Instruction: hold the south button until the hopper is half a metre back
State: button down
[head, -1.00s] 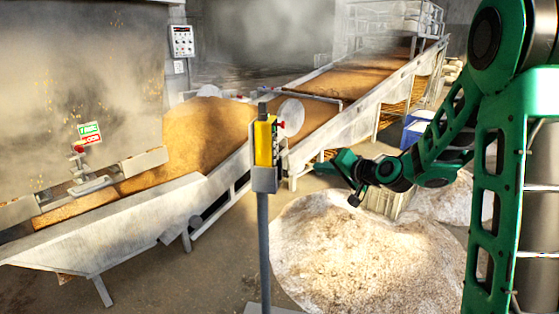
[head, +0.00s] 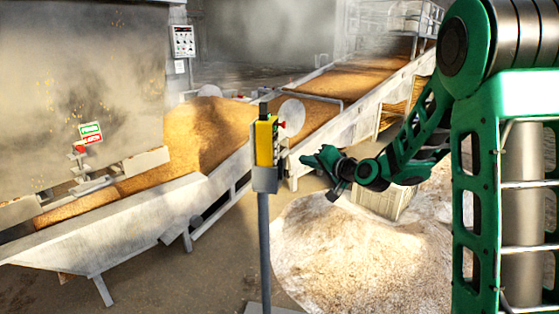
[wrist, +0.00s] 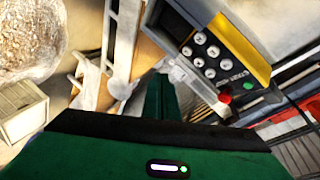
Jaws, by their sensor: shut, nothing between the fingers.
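The yellow control box (head: 265,142) hangs on a grey post, with a red knob on its right side. I cannot read which is the south button. My gripper (head: 304,157) is shut and empty, just right of the box in the head view, with a small gap in the picture. In the wrist view the green fingers (wrist: 157,84) point up at the left of the button face, not over a button. I cannot tell which part is the hopper.
A long steel trough (head: 120,222) and an inclined conveyor (head: 345,127) carry brown grain behind the post. A pale grain heap (head: 350,255) lies on the floor at right, beside a wooden crate (head: 385,203). A wall control panel (head: 183,41) is at back left.

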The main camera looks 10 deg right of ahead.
aim_at(278, 157)
jog(key=shift+w+a, duration=0.3)
jog(key=shift+a, duration=0.45)
jog(key=shift+w+a, duration=0.35)
jog(key=shift+a, duration=0.4)
jog(key=shift+w+a, duration=0.3)
jog(key=shift+a, duration=0.45)
jog(key=shift+a, duration=0.1)
dwell(0.3)
jog(key=shift+a, duration=0.25)
